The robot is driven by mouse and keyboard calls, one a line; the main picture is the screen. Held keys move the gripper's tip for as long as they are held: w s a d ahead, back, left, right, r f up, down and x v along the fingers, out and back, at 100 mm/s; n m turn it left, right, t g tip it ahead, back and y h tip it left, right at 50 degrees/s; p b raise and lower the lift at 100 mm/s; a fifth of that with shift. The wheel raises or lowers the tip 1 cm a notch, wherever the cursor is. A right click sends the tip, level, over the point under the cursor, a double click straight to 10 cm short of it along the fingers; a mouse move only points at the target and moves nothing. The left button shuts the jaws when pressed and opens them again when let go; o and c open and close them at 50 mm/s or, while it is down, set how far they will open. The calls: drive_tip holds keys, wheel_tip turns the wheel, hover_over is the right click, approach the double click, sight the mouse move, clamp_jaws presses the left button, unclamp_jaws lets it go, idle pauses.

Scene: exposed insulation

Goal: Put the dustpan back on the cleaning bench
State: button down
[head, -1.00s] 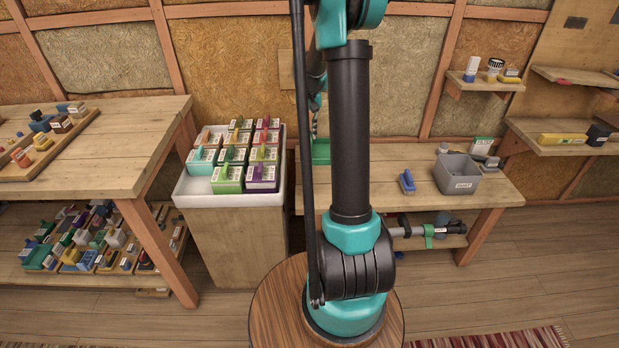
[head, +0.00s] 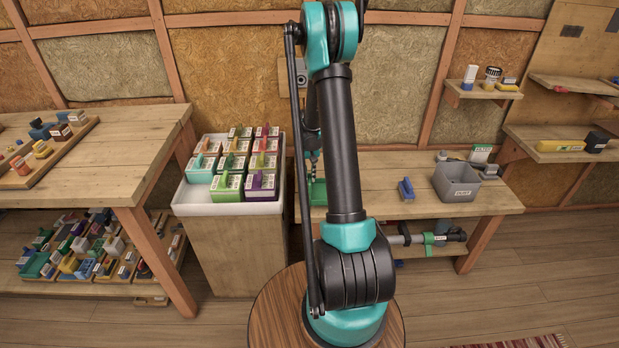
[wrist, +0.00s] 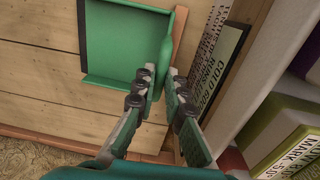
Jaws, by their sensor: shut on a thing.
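The green dustpan (wrist: 125,48) is between my gripper's fingers, which are closed on its edge or handle at the right side in the wrist view. My gripper (wrist: 164,82) shows its two dark fingers there. In the head view the dustpan (head: 317,191) is partly hidden behind my arm, at the left end of the cleaning bench (head: 378,172). In the wrist view it lies over wooden planks. I cannot tell whether it touches them. A blue brush-like item (head: 406,188) and a grey bucket (head: 456,182) stand on the bench.
A white bin (head: 228,207) full of labelled boxes stands close left of the bench; its wall is right beside my gripper in the wrist view. A small signboard (wrist: 218,70) is nearby. The bench between my arm and the blue item is clear.

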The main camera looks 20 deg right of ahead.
drive_tip(key=shift+f, duration=0.8)
drive_tip(key=c, duration=1.6)
unclamp_jaws()
wheel_tip(320, 180, up, 12)
drive_tip(key=s+a+r+n+t, duration=0.1)
drive_tip(key=s+a+r, duration=0.2)
drive_tip(key=s, duration=0.4)
drive_tip(key=s+a+r+n+t, duration=0.1)
drive_tip(key=s+a+r, duration=0.25)
drive_tip(key=s, duration=0.35)
drive_tip(key=s+a+f+t, duration=0.1)
drive_tip(key=s+a, duration=0.1)
drive_tip(key=s, duration=0.5)
drive_tip(key=s+a+f+n+t, duration=0.1)
drive_tip(key=s+a+f, duration=0.1)
drive_tip(key=s, duration=0.6)
drive_tip(key=shift+s+a, duration=0.2)
